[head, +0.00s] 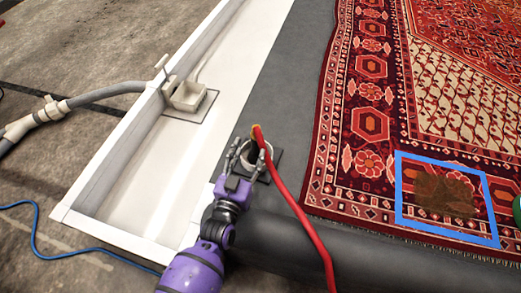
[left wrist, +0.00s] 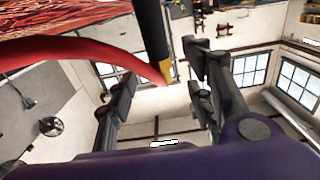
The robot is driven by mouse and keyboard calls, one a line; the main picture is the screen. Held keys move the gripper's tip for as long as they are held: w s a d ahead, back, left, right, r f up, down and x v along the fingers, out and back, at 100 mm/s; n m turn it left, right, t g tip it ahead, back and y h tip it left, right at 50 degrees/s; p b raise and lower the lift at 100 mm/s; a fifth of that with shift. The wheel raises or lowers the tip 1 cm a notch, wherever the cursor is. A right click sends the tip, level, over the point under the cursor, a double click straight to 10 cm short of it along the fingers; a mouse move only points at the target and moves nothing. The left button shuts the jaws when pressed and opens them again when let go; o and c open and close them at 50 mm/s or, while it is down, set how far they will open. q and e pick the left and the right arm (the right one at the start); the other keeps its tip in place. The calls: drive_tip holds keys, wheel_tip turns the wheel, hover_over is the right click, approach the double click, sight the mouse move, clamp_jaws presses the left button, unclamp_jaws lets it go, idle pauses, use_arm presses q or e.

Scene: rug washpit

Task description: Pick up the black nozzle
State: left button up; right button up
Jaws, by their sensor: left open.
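The black nozzle (head: 253,151) stands roughly upright on a dark square plate (head: 262,170), with a yellow collar at its top and a red hose (head: 293,205) running from it. My left gripper (head: 248,148) is open, its fingers on either side of the nozzle; I cannot tell whether they touch it. In the left wrist view the nozzle (left wrist: 152,30) comes down between the open fingers (left wrist: 158,92), with the yellow collar at its end and the hose curving off left. My right gripper is not in view.
A white trough (head: 140,190) with a pale fitting (head: 187,97) lies to the left, joined to a grey hose (head: 100,94). A patterned rug (head: 375,120) with a blue-taped square (head: 398,200) around a brown stain lies right. A green thing (head: 517,206) shows at the right edge.

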sight(255, 141)
use_arm(q)
drive_tip(key=x, duration=0.2)
drive_tip(key=b+x, duration=0.1)
drive_tip(key=x, duration=0.1)
drive_tip(key=f+b+x, duration=0.1)
drive_tip(key=x, duration=0.1)
drive_tip(key=shift+w+d+r, duration=0.1)
drive_tip(key=shift+w+d, duration=0.05)
drive_tip(key=shift+w, duration=0.15)
drive_tip(key=shift+w+b, duration=0.3)
drive_tip(key=shift+w+d+r, duration=0.1)
drive_tip(key=shift+r, duration=0.05)
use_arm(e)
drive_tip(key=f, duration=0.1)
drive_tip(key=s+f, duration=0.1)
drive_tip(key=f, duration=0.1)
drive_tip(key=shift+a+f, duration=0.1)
use_arm(q)
drive_tip(key=c, duration=1.1)
clamp_jaws()
drive_tip(key=shift+r, duration=0.15)
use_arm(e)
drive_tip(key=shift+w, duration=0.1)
